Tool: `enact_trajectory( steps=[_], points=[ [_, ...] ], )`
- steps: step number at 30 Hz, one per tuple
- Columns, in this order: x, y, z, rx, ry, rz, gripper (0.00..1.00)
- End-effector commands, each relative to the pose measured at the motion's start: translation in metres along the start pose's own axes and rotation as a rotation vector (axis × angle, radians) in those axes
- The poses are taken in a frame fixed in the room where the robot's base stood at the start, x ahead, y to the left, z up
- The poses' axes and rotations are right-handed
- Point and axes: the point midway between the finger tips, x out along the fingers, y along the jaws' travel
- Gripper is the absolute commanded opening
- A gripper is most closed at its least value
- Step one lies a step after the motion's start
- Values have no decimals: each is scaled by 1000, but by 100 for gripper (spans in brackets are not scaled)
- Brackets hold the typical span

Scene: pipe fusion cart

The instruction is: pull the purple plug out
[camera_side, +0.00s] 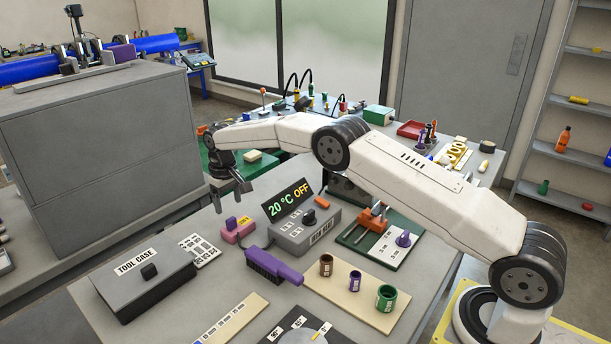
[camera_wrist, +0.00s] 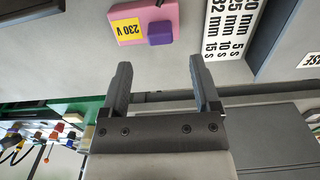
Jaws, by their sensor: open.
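The purple plug (camera_side: 231,223) sits in a pink socket block (camera_side: 244,230) on the grey table, left of the heater control box. In the wrist view the purple plug (camera_wrist: 160,33) shows against the pink socket block (camera_wrist: 130,12), which has a yellow 230 V label. My gripper (camera_side: 231,198) is open and empty, above and behind the plug in the side view. In the wrist view my gripper (camera_wrist: 160,62) has its two fingers apart, with the plug beyond the fingertips, roughly between them and not touched.
A grey control box (camera_side: 305,232) with a 20 °C OFF display stands to the right. A purple-handled tool (camera_side: 274,266) lies in front of the socket. The tool case (camera_side: 145,285) and a printed card (camera_side: 199,250) are to the left. A large grey cabinet (camera_side: 100,140) stands behind them.

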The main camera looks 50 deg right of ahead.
Motion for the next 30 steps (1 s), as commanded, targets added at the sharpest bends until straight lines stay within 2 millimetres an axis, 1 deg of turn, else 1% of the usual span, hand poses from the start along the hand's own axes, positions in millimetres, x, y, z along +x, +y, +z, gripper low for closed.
enact_trajectory(
  steps=[9, 13, 18, 27, 28, 29, 30],
  points=[
    [39, 0, 1, 1, -2, 0, 79],
    [53, 0, 1, 1, -2, 1, 79],
    [63, 0, 0, 1, 1, 1, 79],
    [65, 0, 0, 1, 1, 1, 79],
    [65, 0, 0, 1, 1, 1, 76],
    [65, 0, 0, 1, 1, 1, 67],
    [65, 0, 0, 1, 1, 1, 54]
  ],
)
